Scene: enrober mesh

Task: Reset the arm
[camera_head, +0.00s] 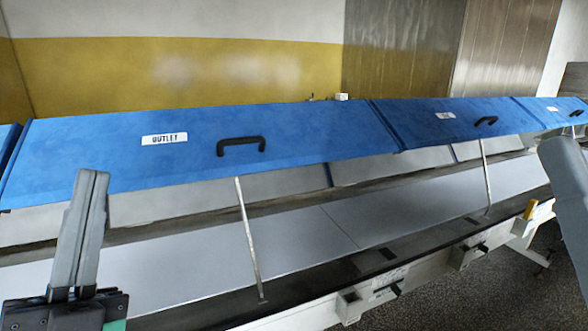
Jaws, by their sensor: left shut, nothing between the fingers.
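My left gripper (91,178) stands upright at the lower left, its two grey fingers pressed together with nothing between them. It is in front of the long machine and overlaps the lower edge of the near blue cover (310,145), which carries an OUTLET label (164,139) and a black handle (241,146). I cannot tell how far it is from the cover. A grey part of my right arm (568,185) is cut off by the right edge. Its gripper cannot be made out.
The blue covers are propped open by thin metal stays (248,238). Below them runs a pale grey flat surface (290,235) with a dark front ledge (330,275). A white frame with black latches (365,293) and a yellow piece (530,209) lines the front. Dark floor (470,295) shows lower right.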

